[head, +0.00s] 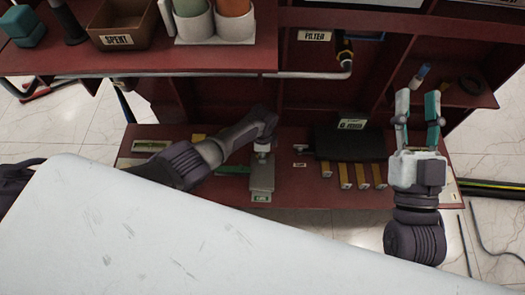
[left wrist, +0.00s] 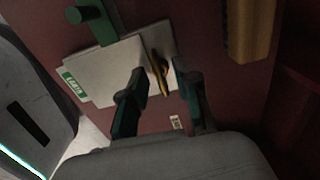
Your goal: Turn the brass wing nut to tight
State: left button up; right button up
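The brass wing nut (left wrist: 158,72) shows in the left wrist view, standing on a pale grey plate (left wrist: 105,68) with a green EARTH label. My left gripper (left wrist: 160,98) has its two dark fingers apart, one on each side of the wing nut's near end. I cannot tell whether either finger touches it. In the head view my left gripper (head: 262,150) is over the far end of the plate (head: 262,178), and the wing nut cannot be made out there. My right gripper (head: 418,108) is raised at the right, fingers apart and empty.
A green bar (left wrist: 95,20) stands beside the plate. A yellow block (left wrist: 250,28) is to its right. The red bench also holds a dark box (head: 350,143) with several yellow pieces below it. A red shelf (head: 140,62) with containers overhangs at the upper left.

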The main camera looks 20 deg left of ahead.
pick_arm(q)
notch_tip(320, 180, up, 12)
dwell(0.6)
dwell(0.4)
